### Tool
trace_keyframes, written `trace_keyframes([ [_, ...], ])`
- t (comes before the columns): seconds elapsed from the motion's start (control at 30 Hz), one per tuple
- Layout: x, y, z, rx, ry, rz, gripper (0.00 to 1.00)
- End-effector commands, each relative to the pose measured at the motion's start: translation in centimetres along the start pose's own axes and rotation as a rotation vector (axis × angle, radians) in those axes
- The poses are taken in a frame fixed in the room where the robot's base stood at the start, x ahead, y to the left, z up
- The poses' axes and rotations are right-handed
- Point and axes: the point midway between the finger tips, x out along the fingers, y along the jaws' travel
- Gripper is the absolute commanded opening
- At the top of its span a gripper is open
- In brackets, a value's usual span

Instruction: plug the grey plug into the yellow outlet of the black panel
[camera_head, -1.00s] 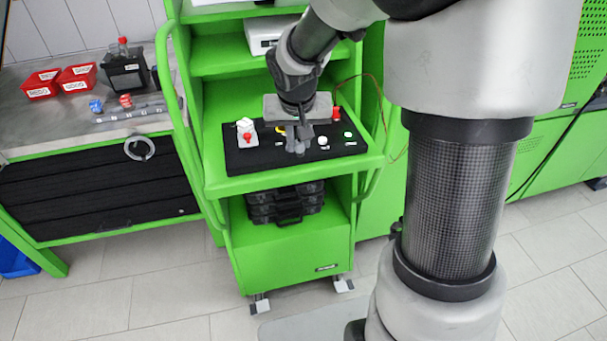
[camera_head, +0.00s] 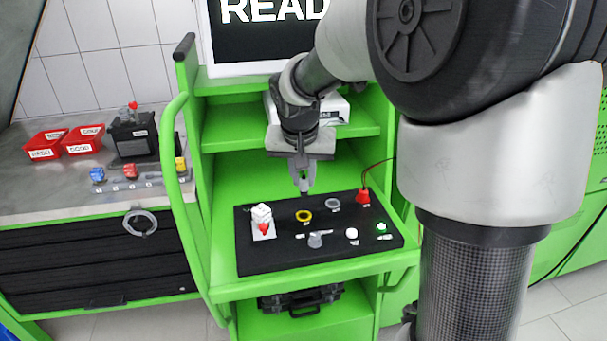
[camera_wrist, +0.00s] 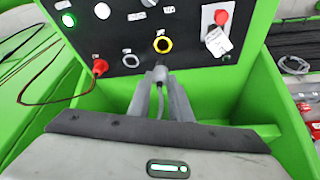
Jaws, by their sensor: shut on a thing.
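The black panel (camera_head: 257,258) lies on the green bench. Its yellow outlet (camera_head: 304,216) is a round yellow ring in the back row; it also shows in the wrist view (camera_wrist: 162,44). My gripper (camera_head: 304,186) is above the back part of the panel, behind the yellow outlet. In the wrist view my gripper (camera_wrist: 159,78) is shut on the small grey plug (camera_wrist: 159,71), whose grey cable hangs between the fingers. The plug appears just short of the yellow ring, apart from it. The plug's tip is small and its exact height above the panel is unclear.
A grey outlet (camera_head: 333,203) and a red plug (camera_head: 363,196) with a red cable are right of the yellow outlet. A white block with a red knob (camera_head: 263,228) is to its left. A grey knob (camera_head: 315,241), white button (camera_head: 351,233) and lit green button (camera_head: 381,227) sit in front.

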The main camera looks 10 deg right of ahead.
Motion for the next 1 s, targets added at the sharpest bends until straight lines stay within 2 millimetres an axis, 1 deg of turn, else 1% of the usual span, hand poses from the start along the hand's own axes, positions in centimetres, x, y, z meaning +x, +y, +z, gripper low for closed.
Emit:
trace_keyframes([
  [0.03, 0.7, 0.0, 0.3, 0.000, -0.001, 0.000, 0.00],
  [0.53, 5.3, 0.0, 2.2, 0.000, 0.000, 0.000, 0.00],
  [0.7, 6.0, 0.0, 2.5, 0.000, 0.000, 0.000, 0.00],
  [1.0, 6.0, 0.0, 2.5, 0.000, 0.000, 0.000, 0.00],
])
